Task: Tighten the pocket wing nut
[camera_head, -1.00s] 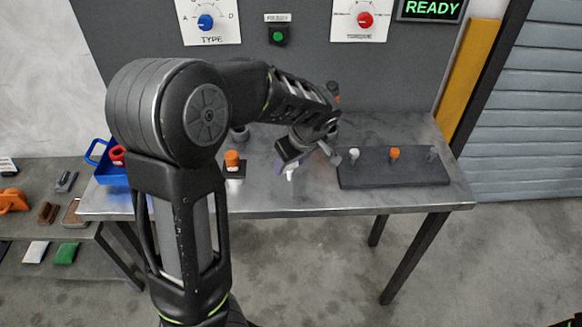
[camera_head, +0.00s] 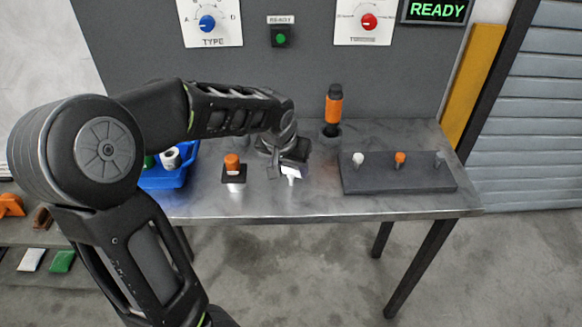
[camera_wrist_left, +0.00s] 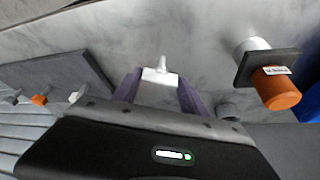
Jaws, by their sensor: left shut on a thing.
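My left gripper (camera_head: 290,166) is shut on a small white piece (camera_wrist_left: 160,76), low over the bench between the orange-capped post and the dark board. In the left wrist view, the purple fingertips (camera_wrist_left: 158,88) stand either side of the white piece, and a thin stub sticks out from it. The white piece also shows below the fingers in the head view (camera_head: 291,178). An orange cap (camera_head: 232,161) sits on a dark square plate over a pale cylinder to the gripper's left. I cannot tell which thing is the pocket wing nut. My right gripper is not in view.
A dark board (camera_head: 400,181) with white, orange and grey pegs lies to the right. An orange-and-black tool (camera_head: 333,108) stands upright in a holder behind. A blue bin (camera_head: 163,181) is at the left. The bench's front right is clear. A panel with knobs stands behind.

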